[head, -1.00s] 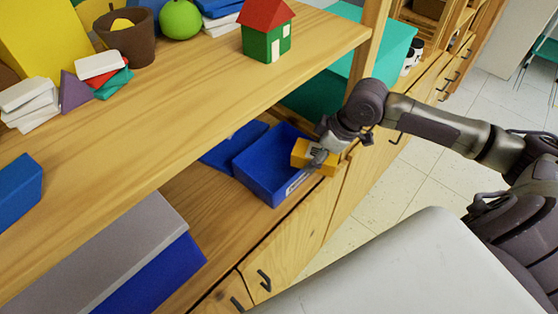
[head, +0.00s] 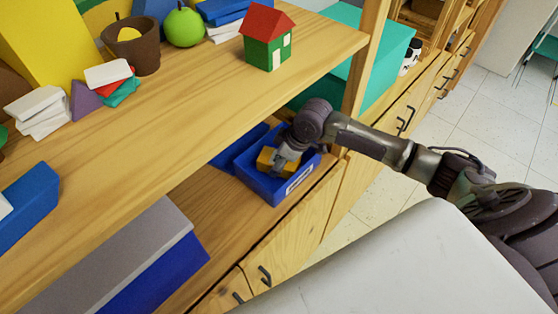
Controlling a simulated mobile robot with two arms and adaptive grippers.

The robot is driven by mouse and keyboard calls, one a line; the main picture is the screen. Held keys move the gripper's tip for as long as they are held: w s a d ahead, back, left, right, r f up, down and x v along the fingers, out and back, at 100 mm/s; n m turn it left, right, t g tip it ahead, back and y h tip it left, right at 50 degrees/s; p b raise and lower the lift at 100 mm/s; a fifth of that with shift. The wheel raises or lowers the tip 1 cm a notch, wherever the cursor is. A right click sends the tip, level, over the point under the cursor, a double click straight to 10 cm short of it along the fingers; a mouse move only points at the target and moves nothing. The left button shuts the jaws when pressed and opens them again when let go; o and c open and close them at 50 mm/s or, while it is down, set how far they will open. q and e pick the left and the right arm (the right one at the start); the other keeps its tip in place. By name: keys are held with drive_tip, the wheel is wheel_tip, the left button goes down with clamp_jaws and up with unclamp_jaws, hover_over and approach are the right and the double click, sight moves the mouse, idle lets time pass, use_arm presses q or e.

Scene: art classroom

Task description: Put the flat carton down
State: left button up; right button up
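The flat carton (head: 265,159) is small and orange-yellow. It is inside the open blue bin (head: 268,188) on the lower shelf, partly covered by my gripper. My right gripper (head: 284,160) reaches into the bin from the right, with its fingers closed on the carton. Whether the carton touches the bin's floor is hidden. My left gripper is not in view.
The upper shelf (head: 200,110) overhangs the left of the bin and holds a toy house (head: 267,40), a green apple (head: 184,25) and a brown pot (head: 131,45). A teal box (head: 385,60) stands behind my arm. A grey-lidded blue box (head: 160,270) sits at lower left.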

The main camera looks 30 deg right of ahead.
drive_tip(key=shift+f, duration=0.2)
drive_tip(key=o, duration=1.3)
drive_tip(key=shift+f, duration=0.1)
drive_tip(key=v, duration=0.7)
drive_tip(key=shift+s+d+r+b, duration=0.1)
drive_tip(key=shift+r+b, duration=0.25)
drive_tip(key=shift+b, duration=0.05)
drive_tip(key=shift+s+f, duration=0.1)
